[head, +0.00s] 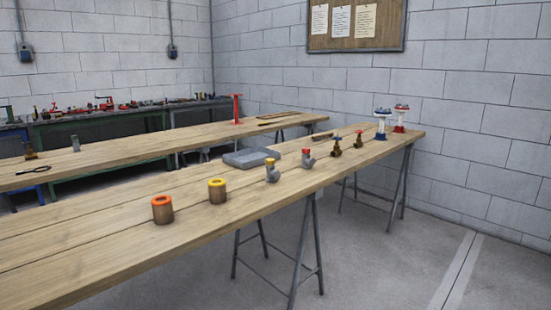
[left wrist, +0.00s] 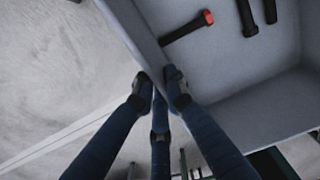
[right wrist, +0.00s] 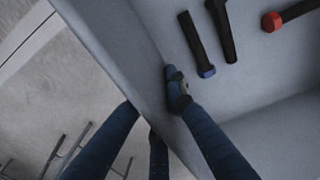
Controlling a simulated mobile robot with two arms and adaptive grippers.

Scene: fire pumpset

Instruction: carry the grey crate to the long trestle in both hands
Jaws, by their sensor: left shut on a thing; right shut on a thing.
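The grey crate shows in both wrist views. In the left wrist view its wall (left wrist: 134,32) runs between the fingers of my left gripper (left wrist: 160,82), which is shut on it. In the right wrist view my right gripper (right wrist: 155,95) is shut on the crate's wall (right wrist: 105,50); its outer finger is partly hidden behind that wall. Inside the crate lie dark tools, one with a red end (left wrist: 187,28) and one with a blue end (right wrist: 197,45). The long trestle (head: 110,250) crosses the head view in front of me. The crate and grippers are outside the head view.
The trestle's near left top is bare. A second wooden trestle (head: 110,151) and a cluttered green bench (head: 100,127) stand behind.

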